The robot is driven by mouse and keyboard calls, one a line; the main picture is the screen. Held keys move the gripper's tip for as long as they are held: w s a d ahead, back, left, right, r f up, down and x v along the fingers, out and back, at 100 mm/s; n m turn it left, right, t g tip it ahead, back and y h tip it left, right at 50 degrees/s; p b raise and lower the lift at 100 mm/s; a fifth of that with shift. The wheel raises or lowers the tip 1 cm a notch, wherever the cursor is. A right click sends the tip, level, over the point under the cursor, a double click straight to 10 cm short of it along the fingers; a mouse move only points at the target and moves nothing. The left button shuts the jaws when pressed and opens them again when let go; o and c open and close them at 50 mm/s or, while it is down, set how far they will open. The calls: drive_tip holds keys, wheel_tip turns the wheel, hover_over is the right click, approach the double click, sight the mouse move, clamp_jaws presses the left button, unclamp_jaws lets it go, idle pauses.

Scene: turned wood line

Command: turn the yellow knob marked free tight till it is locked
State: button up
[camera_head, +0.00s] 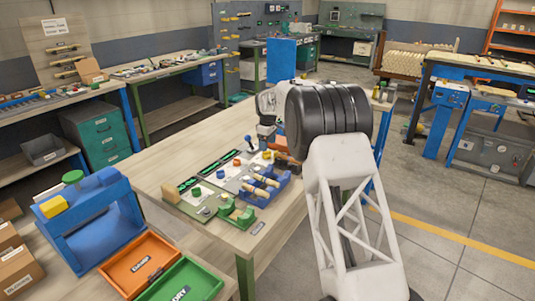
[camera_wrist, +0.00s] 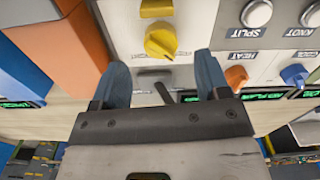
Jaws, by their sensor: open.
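In the wrist view, a yellow knob (camera_wrist: 160,40) stands on a light grey panel (camera_wrist: 200,15). A small plate below it is partly covered, and its wording cannot be read. My gripper (camera_wrist: 163,70) is open, with its two blue fingers spread left and right, just below the knob in the picture. The fingers appear apart from the knob, with nothing held between them. In the head view, my arm covers much of the far end of the bench, and I cannot pick out this knob there with certainty.
Beside it in the wrist view are an orange knob (camera_wrist: 237,78), a blue knob (camera_wrist: 295,75), and buttons marked SPLIT (camera_wrist: 256,13) and KNOT (camera_wrist: 311,14). An orange block (camera_wrist: 80,35) rises close on the left. Another yellow part (camera_wrist: 157,8) is above.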

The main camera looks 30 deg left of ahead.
sight(267, 154)
drive_tip(key=shift+f, duration=2.6)
drive_tip(key=c, duration=0.9)
